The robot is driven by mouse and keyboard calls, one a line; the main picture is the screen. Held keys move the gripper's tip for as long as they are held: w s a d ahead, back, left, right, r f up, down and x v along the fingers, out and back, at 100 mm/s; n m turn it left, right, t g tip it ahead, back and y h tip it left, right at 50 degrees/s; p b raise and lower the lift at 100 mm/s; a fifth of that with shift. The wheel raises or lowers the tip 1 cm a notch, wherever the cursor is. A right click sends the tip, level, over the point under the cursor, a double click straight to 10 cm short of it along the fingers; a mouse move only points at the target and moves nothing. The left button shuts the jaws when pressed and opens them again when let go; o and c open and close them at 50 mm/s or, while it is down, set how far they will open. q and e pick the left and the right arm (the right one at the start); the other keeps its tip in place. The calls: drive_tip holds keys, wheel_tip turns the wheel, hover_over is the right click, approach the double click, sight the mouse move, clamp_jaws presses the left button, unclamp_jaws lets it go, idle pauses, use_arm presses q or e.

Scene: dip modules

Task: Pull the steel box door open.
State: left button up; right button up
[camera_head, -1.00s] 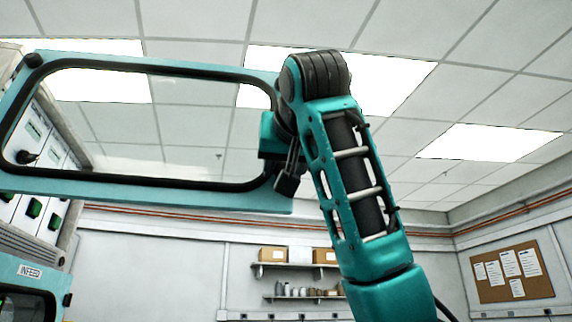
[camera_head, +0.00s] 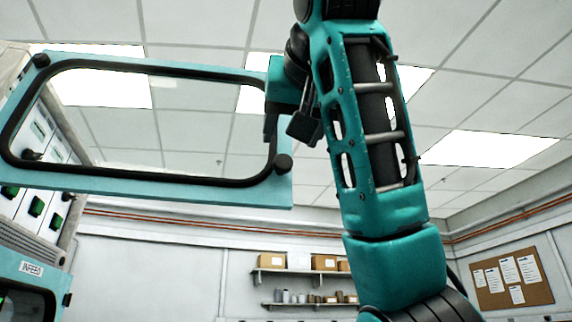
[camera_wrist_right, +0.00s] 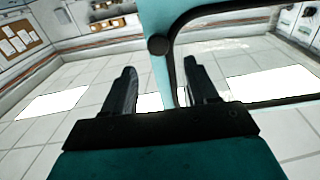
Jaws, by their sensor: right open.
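The door (camera_head: 140,185) is a teal frame with a large window and a black seal. In the head view it stands swung out from the equipment at the left, spanning the upper left. A dark round knob (camera_head: 283,163) sits at its lower right corner; it also shows in the right wrist view (camera_wrist_right: 158,45). My right gripper (camera_head: 272,128) is at the door's right edge, above the knob. In the right wrist view its two fingers (camera_wrist_right: 160,70) are apart, with the door's teal edge showing between them. Contact cannot be told. My left gripper is out of view.
Grey panels with green switches (camera_head: 37,206) and a teal unit labelled INFEED (camera_head: 31,269) stand at the left. Shelves with boxes (camera_head: 300,275) and a cork board (camera_head: 512,275) are on the far walls. The room right of my arm looks clear.

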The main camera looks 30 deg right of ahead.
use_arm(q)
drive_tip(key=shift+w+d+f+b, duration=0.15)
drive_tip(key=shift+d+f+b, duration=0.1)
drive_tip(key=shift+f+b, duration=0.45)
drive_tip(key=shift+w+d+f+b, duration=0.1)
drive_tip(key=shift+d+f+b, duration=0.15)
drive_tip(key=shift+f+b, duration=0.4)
use_arm(e)
drive_tip(key=shift+v, duration=2.05)
drive_tip(key=shift+w+f, duration=0.1)
drive_tip(key=shift+f, duration=0.05)
